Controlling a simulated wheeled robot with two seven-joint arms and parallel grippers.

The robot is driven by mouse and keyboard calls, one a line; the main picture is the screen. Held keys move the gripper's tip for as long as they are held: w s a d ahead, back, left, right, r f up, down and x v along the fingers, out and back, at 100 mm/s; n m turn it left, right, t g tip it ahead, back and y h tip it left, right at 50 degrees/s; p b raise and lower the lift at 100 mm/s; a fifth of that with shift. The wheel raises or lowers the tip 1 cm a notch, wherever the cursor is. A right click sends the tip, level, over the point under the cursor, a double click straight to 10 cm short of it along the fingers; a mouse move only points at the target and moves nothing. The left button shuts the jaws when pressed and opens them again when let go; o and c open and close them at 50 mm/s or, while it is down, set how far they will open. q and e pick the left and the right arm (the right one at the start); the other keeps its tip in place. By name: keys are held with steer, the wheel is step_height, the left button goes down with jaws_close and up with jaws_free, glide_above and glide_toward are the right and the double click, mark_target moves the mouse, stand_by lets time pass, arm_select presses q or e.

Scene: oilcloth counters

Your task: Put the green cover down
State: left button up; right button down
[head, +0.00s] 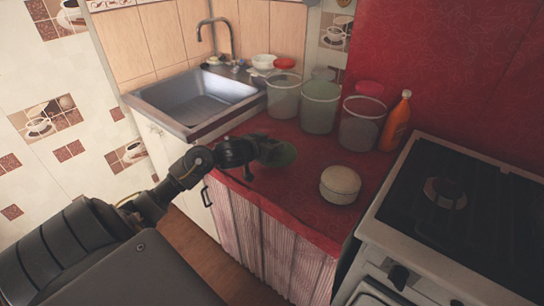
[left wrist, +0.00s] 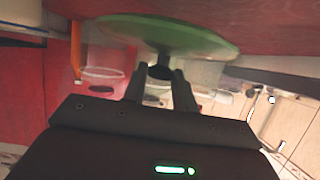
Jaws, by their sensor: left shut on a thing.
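The green cover (head: 281,156) is a round, flat disc just above or on the red counter (head: 300,222), near its front left part. I cannot tell whether it touches the counter. My left gripper (head: 262,150) is shut on it and hides part of it in the head view. In the left wrist view the green cover (left wrist: 190,36) spans the top, with its dark knob between the fingers of the left gripper (left wrist: 160,74). My right gripper is not in view.
Clear canisters stand behind: left (head: 283,98), middle (head: 319,110) and right (head: 360,130). An orange bottle (head: 396,122) is beside them. A round pale container (head: 340,184) stands right of the cover. A sink (head: 195,97) is left, a stove (head: 455,215) right.

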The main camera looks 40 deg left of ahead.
arm_select(q)
steer(key=shift+w+a+f+b, duration=0.2)
steer(key=shift+f+b, duration=0.1)
steer(key=shift+f, duration=0.65)
steer(key=shift+w+a+f+b, duration=0.15)
steer(key=shift+f+b, duration=0.15)
steer(key=shift+f, duration=0.8)
steer(key=o, duration=1.1)
steer(key=shift+f, duration=0.1)
steer(key=shift+s+r, duration=0.1)
steer(key=shift+r, duration=0.1)
steer(key=p+v, duration=0.2)
steer(key=v, duration=0.9)
steer(key=shift+s, duration=0.2)
steer(key=shift+s+r, duration=0.1)
steer(key=shift+s, duration=0.2)
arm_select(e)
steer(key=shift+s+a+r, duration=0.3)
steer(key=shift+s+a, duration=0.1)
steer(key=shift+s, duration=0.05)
